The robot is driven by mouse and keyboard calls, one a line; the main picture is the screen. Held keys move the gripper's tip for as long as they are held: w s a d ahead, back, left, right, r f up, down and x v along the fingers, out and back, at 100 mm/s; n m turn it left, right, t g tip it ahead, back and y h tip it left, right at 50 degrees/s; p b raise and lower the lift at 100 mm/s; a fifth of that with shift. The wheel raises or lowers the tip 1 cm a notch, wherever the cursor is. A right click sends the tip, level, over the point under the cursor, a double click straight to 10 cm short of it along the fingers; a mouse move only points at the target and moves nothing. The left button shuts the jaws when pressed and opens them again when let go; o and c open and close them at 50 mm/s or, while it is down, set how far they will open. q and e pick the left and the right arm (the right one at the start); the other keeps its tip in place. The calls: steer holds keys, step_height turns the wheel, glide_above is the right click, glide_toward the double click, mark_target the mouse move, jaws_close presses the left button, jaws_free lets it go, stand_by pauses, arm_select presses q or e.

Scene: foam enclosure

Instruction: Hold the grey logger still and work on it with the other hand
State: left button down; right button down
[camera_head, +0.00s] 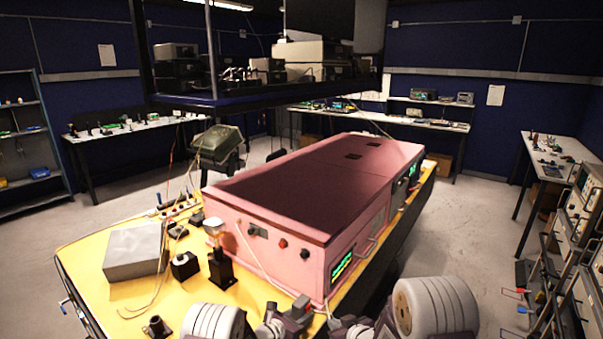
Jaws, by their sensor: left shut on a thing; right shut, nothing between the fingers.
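My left gripper (290,316) comes in from the left at the bottom of the head view. It is shut on a small grey block (301,303), which I take to be the grey logger. The block is close to the front lower corner of the pink enclosure; I cannot tell if it touches it. My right gripper (340,322) is just right of the block, shut and empty. The fingertips are small and partly hidden, and I cannot tell whether the right one touches the block.
The long pink enclosure (280,240) fills the middle of the yellow-topped table (85,265). A larger grey box (135,252), a black stand (221,270) and small black parts stand on the left. A loose cable runs down the enclosure's front. A shelf hangs overhead (230,100).

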arm_select(q)
steer(key=c, duration=0.9)
jaws_free()
